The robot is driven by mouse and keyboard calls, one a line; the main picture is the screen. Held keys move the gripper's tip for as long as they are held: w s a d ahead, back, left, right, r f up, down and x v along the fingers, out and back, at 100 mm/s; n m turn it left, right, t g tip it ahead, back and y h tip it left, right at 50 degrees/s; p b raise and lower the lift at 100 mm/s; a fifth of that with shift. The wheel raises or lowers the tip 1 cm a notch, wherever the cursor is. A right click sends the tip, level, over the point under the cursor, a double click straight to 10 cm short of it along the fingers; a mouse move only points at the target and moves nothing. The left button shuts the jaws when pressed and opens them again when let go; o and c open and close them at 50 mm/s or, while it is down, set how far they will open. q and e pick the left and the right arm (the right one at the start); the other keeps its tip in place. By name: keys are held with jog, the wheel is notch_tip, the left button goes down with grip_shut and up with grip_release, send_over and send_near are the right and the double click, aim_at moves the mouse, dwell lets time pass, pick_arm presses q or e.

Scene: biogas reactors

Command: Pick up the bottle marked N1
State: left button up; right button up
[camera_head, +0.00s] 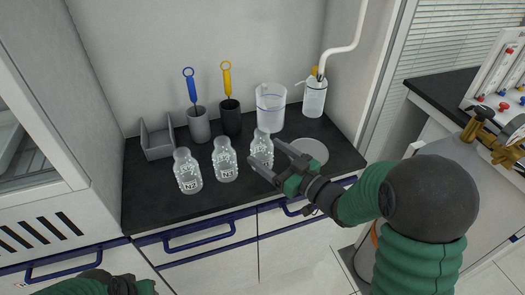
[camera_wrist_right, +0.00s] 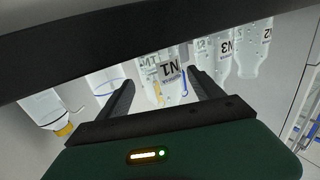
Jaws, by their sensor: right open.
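The bottle marked N1 (camera_head: 262,146) is clear and stands upright on the dark counter (camera_head: 240,203), rightmost of three similar bottles. Its N1 label (camera_wrist_right: 170,67) shows upside down in the right wrist view. My right gripper (camera_head: 265,157) is open, with its fingers pointing at this bottle. In the right wrist view the bottle shows between the two fingertips (camera_wrist_right: 161,80); I cannot tell whether they touch it. In the head view the gripper hides part of the bottle's lower right side.
Bottles N3 (camera_head: 224,160) and N2 (camera_head: 187,171) stand left of N1. Behind are a grey tray (camera_head: 157,141), two cups (camera_head: 199,125) (camera_head: 230,118) with brushes, a beaker (camera_head: 270,108) and a wash bottle (camera_head: 314,97). A round grey disc (camera_head: 310,151) lies at the right.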

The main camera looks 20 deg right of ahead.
aim_at(254, 146)
jog(key=x, duration=0.3)
jog(key=b+x, duration=0.1)
jog(key=x, duration=0.1)
jog(key=shift+a+f, duration=0.2)
jog(key=shift+f, duration=0.1)
jog(key=shift+w, duration=0.3)
jog(key=shift+r, duration=0.1)
jog(key=shift+c, duration=1)
jog(key=c, duration=1.4)
